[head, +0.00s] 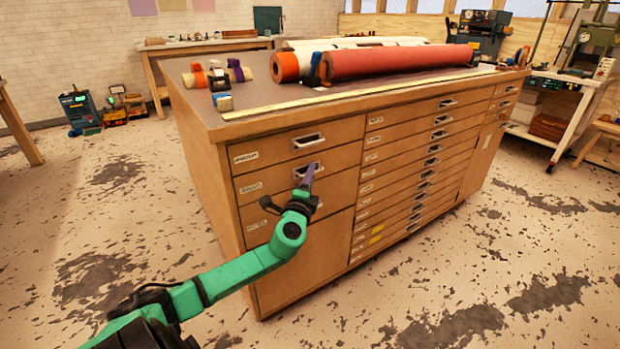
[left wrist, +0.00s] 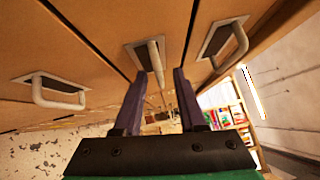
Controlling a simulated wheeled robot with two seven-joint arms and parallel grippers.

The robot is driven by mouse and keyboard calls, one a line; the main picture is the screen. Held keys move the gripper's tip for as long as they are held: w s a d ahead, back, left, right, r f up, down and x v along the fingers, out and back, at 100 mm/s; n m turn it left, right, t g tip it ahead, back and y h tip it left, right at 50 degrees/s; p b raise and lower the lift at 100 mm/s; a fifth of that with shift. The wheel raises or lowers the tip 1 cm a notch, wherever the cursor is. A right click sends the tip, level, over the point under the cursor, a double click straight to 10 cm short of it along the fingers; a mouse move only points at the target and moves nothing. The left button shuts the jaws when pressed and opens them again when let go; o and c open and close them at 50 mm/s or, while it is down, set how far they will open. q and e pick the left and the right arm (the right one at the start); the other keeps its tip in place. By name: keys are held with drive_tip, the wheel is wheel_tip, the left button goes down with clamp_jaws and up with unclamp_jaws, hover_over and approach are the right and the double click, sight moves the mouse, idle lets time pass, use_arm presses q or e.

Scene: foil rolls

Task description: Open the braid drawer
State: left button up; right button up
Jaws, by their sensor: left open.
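The wooden drawer cabinet (head: 230,208) has a left column of three drawers with small white labels, too small to read surely, so I cannot tell which is the braid drawer. My left gripper (head: 307,174) is at the handle of the second drawer (head: 272,184) from the top. In the left wrist view the purple fingers of the left gripper (left wrist: 163,82) are open. The middle pull handle (left wrist: 156,57) reaches down between them; contact is not clear. All three pulls look shut in. My right gripper is out of view.
The top drawer's handle (head: 308,141) is just above. Long foil rolls (head: 400,62) and tape rolls lie on the cabinet top with a yellow ruler (head: 350,97). Right of the left column is a stack of thin drawers (head: 410,160). The floor in front is clear.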

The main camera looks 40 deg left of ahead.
use_arm(q)
drive_tip(key=shift+c, duration=0.2)
clamp_jaws()
idle(1.2)
